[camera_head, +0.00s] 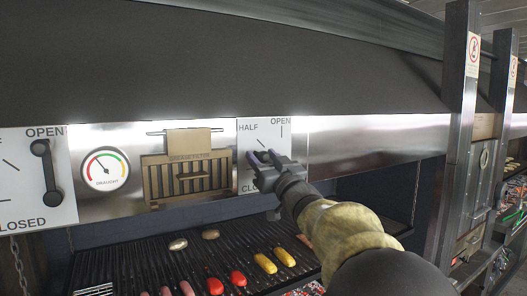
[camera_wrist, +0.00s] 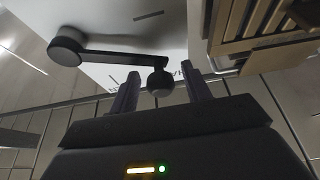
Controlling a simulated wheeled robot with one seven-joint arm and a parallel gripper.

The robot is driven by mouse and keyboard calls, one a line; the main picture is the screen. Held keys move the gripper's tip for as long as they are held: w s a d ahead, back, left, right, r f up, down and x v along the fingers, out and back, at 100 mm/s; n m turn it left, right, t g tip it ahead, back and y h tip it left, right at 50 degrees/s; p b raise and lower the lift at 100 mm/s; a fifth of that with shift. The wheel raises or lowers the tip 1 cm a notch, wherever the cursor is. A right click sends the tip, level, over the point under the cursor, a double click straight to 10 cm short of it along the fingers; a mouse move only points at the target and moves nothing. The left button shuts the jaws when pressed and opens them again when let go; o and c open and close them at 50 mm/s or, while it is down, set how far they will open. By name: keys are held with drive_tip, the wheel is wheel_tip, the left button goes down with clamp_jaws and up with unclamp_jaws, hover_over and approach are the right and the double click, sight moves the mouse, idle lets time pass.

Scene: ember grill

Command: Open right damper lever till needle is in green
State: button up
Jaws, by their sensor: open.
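The right damper plate (camera_head: 245,135) carries the labels HALF and OPEN, with the CLOSED label partly covered by my gripper (camera_head: 263,157). The right damper lever (camera_wrist: 110,57) is mostly hidden behind my gripper in the head view. In the wrist view its arm runs from a round pivot (camera_wrist: 66,46) to a dark knob (camera_wrist: 160,83). The knob sits between my two open fingers, with gaps visible on both sides. The draught gauge (camera_head: 105,170) has a coloured rim arc, and its needle points to the upper left.
The left damper lever (camera_head: 46,172) stands on its own plate at the far left. A brass slotted grate (camera_head: 186,178) lies between gauge and right plate. Below is the grill (camera_head: 140,262) with sausages, peppers and corn. A dark post (camera_head: 460,100) stands to the right.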

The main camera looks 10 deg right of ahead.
clamp_jaws()
drive_tip(key=shift+w+d+r+m+t+h+p, duration=0.15)
drive_tip(key=shift+d+r+m+h+p, duration=0.15)
drive_tip(key=shift+r+m+h, duration=0.55)
drive_tip(key=shift+w+d+r+m+t+h+p, duration=0.15)
drive_tip(key=shift+d+r+m+h+p, duration=0.2)
drive_tip(key=shift+m, duration=0.9)
drive_tip(key=shift+w+d+r+m+h, duration=0.1)
drive_tip(key=shift+d+r+m+h, duration=0.1)
drive_tip(key=shift+m, duration=0.25)
drive_tip(key=shift+d+r+m+h, duration=0.1)
drive_tip(key=shift+m+h, duration=0.1)
drive_tip(key=shift+m, duration=0.25)
unclamp_jaws()
